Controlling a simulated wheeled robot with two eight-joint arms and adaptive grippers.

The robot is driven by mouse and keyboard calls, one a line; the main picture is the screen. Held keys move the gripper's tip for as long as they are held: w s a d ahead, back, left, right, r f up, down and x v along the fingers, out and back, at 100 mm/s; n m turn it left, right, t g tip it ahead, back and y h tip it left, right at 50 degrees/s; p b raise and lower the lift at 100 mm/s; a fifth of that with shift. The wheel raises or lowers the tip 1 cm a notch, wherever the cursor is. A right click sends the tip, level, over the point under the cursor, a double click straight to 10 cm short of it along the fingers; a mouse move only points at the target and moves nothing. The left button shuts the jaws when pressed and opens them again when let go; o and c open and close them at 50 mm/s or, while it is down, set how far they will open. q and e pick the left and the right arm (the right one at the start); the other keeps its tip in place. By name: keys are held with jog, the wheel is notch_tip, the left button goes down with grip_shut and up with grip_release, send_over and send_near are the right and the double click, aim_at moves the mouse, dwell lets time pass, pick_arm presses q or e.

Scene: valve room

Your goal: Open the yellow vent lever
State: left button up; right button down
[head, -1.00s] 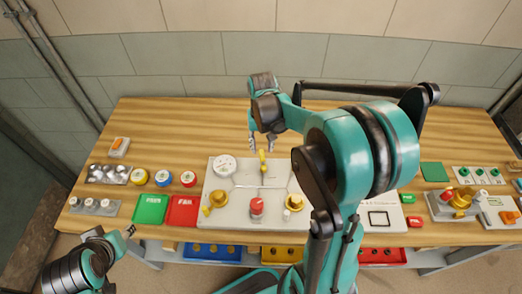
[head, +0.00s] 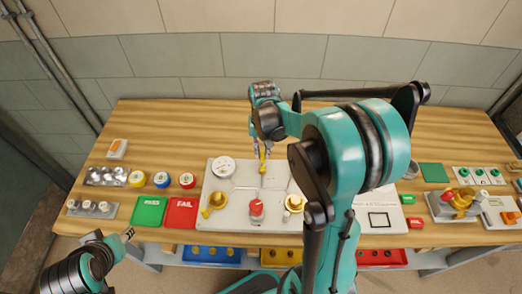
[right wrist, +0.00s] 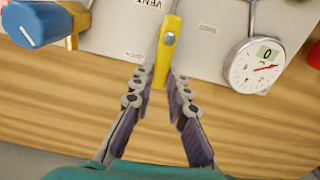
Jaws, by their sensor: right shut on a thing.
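The yellow vent lever (head: 263,164) stands at the back middle of the grey valve panel (head: 230,204). In the right wrist view the lever (right wrist: 166,45) runs down between my fingertips, below a printed "VENT" label. My right gripper (head: 264,150) is shut on the lever's end, and its fingertips (right wrist: 158,80) also show in the wrist view. My left gripper (head: 129,234) is off the front left of the bench, away from the panel, and too small to read.
A round gauge (head: 223,167) sits beside the lever; in the wrist view the gauge (right wrist: 256,66) shows 0. A red knob (head: 256,208) and brass valves (head: 215,202) are on the panel. A blue handle (right wrist: 45,22) is near my fingers. The bench behind is clear.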

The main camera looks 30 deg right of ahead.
aim_at(263, 154)
jog(key=shift+s+d+m, duration=0.1)
jog(key=shift+m, duration=0.3)
jog(key=c, duration=1.5)
grip_release()
notch_tip(263, 154, up, 12)
